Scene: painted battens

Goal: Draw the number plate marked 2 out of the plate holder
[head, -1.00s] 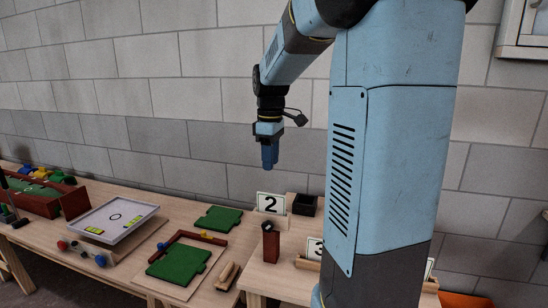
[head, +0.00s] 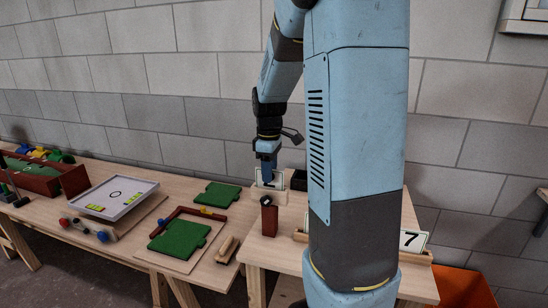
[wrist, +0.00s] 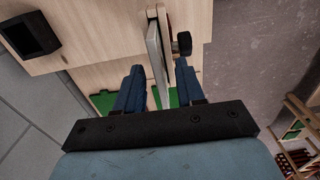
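The number plate marked 2 (head: 279,178) is a white card standing upright in a small wooden plate holder (head: 272,195); my gripper partly covers its figure. In the wrist view the plate (wrist: 155,50) shows nearly edge-on. My gripper (head: 267,178) points down at the plate from above. In the wrist view my gripper (wrist: 159,84) is open, with one blue finger on each side of the plate and gaps visible beside it. The lower part of the plate and its slot are hidden.
A dark red post (head: 269,216) stands just in front of the holder. A black open box (head: 298,179) is beside it on the right. A plate marked 7 (head: 413,240) stands farther right. Green boards (head: 179,240) and a white tray (head: 115,199) lie to the left.

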